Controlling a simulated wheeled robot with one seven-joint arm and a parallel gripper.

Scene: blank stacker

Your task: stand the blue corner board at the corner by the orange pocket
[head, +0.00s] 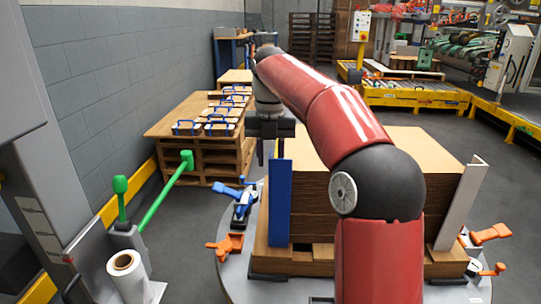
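The blue corner board (280,205) stands upright at the left front corner of the brown sheet stack (408,150). Its lower end is near the pallet, close to the orange clamp-like part (228,246), which may be the orange pocket. I cannot tell whether the board is seated. My gripper (269,155) is at the top of the blue board, pointing down. Its fingers are small and dark here, and I cannot tell whether they are closed on the board or apart from it. My red arm hides much of the stack's front.
A white corner board (462,203) leans at the stack's right front corner, near orange levers (490,234). A blue clamp (238,198) is left of the blue board. Green levers (168,190) and a pallet table with blue-handled items (170,125) are further left.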

